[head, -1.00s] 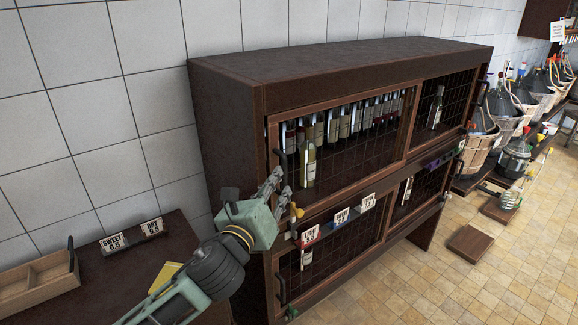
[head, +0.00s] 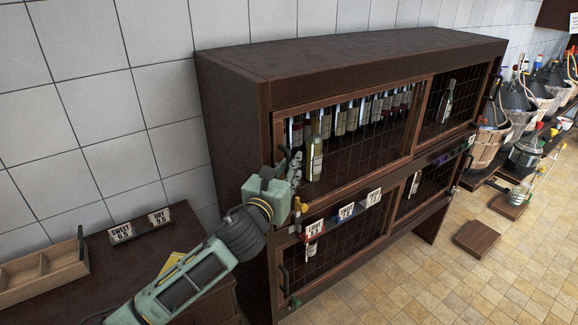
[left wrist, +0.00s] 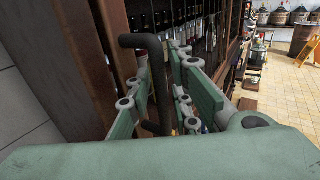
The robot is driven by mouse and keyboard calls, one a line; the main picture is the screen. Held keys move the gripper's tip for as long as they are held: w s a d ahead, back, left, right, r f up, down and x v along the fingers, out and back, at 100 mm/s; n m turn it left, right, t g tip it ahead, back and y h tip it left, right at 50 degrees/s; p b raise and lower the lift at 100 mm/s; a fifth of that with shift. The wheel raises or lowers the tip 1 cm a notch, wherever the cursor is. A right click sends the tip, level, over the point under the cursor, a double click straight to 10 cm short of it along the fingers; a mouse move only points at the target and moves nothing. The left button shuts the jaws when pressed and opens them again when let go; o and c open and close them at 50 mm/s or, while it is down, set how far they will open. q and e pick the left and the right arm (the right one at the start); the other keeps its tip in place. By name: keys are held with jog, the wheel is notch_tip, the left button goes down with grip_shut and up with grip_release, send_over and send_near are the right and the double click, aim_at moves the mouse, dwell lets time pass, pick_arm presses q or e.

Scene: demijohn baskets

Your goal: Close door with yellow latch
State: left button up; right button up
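The dark wooden cabinet (head: 340,58) has framed wire-mesh doors. Its upper left door (head: 350,93) has a dark handle on its left side. The door looks nearly flush with the cabinet front; I cannot tell whether it is fully closed. A yellow latch (head: 300,206) sits just below the door's lower left corner. My left gripper (head: 292,166) is at the handle. In the left wrist view the black handle (left wrist: 157,75) stands between the parted green-padded fingers (left wrist: 165,100). No firm grip on it is visible. My right gripper is out of view.
Price signs (head: 346,210) hang on the rail below the door. A low table with a wooden tray (head: 42,268) and two signs (head: 140,226) stands at left. Demijohns in baskets (head: 488,140) line the right. The tiled floor in front is mostly clear.

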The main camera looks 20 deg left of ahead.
pick_arm(q)
grip_shut()
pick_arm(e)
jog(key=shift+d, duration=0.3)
pick_arm(q)
jog(key=shift+s+a+r+p, duration=0.1)
jog(key=shift+s+a+p, duration=0.1)
jog(key=shift+p, duration=0.3)
jog(key=shift+s, duration=0.1)
grip_release()
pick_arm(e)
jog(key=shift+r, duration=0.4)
pick_arm(q)
jog(key=shift+a, duration=0.1)
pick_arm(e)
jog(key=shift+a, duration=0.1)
